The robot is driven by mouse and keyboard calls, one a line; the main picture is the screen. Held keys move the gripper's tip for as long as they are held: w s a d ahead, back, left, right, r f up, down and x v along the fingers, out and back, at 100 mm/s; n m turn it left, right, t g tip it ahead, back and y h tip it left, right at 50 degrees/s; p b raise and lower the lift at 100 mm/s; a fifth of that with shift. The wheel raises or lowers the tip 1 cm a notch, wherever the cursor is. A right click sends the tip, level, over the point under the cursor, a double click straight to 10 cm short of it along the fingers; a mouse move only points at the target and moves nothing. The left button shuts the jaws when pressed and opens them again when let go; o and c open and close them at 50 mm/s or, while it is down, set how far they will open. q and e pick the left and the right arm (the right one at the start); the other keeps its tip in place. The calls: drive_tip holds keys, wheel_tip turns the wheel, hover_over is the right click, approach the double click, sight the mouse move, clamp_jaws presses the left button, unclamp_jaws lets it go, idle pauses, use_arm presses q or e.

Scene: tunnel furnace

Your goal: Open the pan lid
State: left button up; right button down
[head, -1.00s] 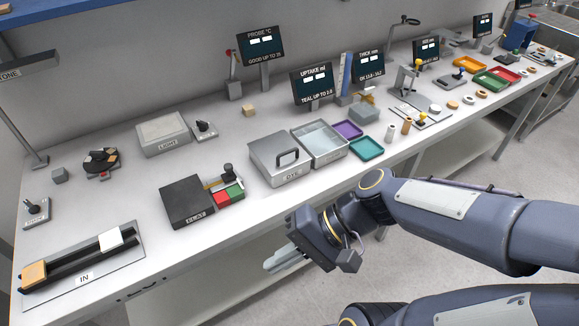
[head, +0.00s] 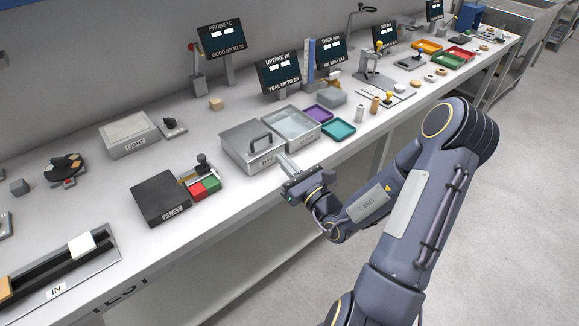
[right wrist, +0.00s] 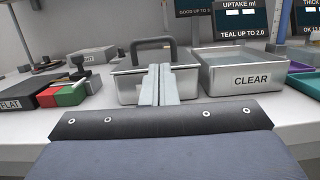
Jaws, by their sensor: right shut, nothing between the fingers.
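The pan is a grey metal box labelled DYE, with a flat lid (head: 250,137) that has an arched dark handle (head: 260,143). The lid lies closed on the pan. In the right wrist view the pan (right wrist: 127,90) and its handle (right wrist: 150,45) stand straight ahead, partly hidden behind my fingers. My right gripper (head: 284,160) is shut and empty at the pan's front right corner, in front of the handle and lower than it. I cannot tell if the fingertips touch the pan. My left gripper is not in view.
An open pan labelled CLEAR (right wrist: 245,80) stands directly right of the lidded pan. The black FLAT box (head: 160,198) and red and green blocks (head: 205,188) are to the left. Purple (head: 318,113) and teal (head: 338,130) trays lie to the right.

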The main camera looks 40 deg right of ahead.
drive_tip(key=shift+x, duration=2.75)
drive_tip(key=shift+p, duration=0.35)
